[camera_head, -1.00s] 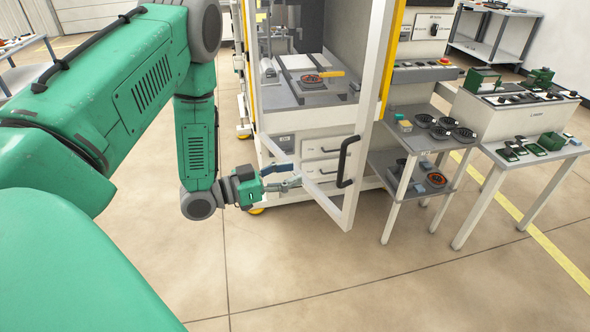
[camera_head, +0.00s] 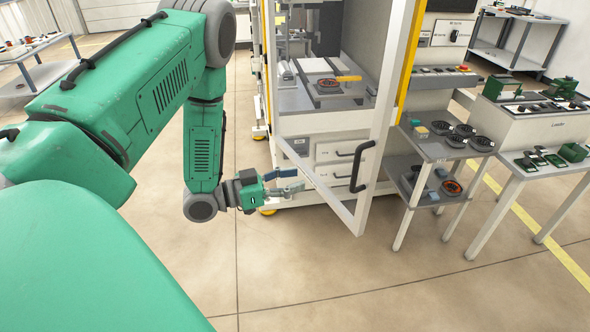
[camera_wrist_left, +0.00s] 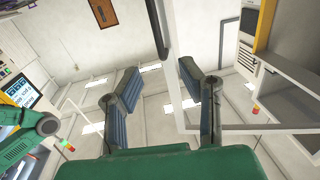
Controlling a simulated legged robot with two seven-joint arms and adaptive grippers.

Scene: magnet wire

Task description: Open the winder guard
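The winder guard (camera_head: 384,95) is a white-framed door on the front of the winder (camera_head: 306,122). It stands swung outward from the machine, with a black handle (camera_head: 361,165) on its outer side. My left gripper (camera_head: 297,181) is low in front of the winder, on the left side of the guard's lower frame. In the left wrist view its two blue-padded fingers (camera_wrist_left: 155,95) are spread apart with nothing between them. The guard's frame (camera_wrist_left: 180,75) and black handle (camera_wrist_left: 157,28) show beyond the fingers. My right gripper is in neither view.
Inside the winder is a plate with an orange ring and a yellow-orange piece (camera_head: 347,78). A grey shelf stand (camera_head: 437,152) with dark round parts is right of the guard, next to a white bench (camera_head: 520,130). The floor in front is clear.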

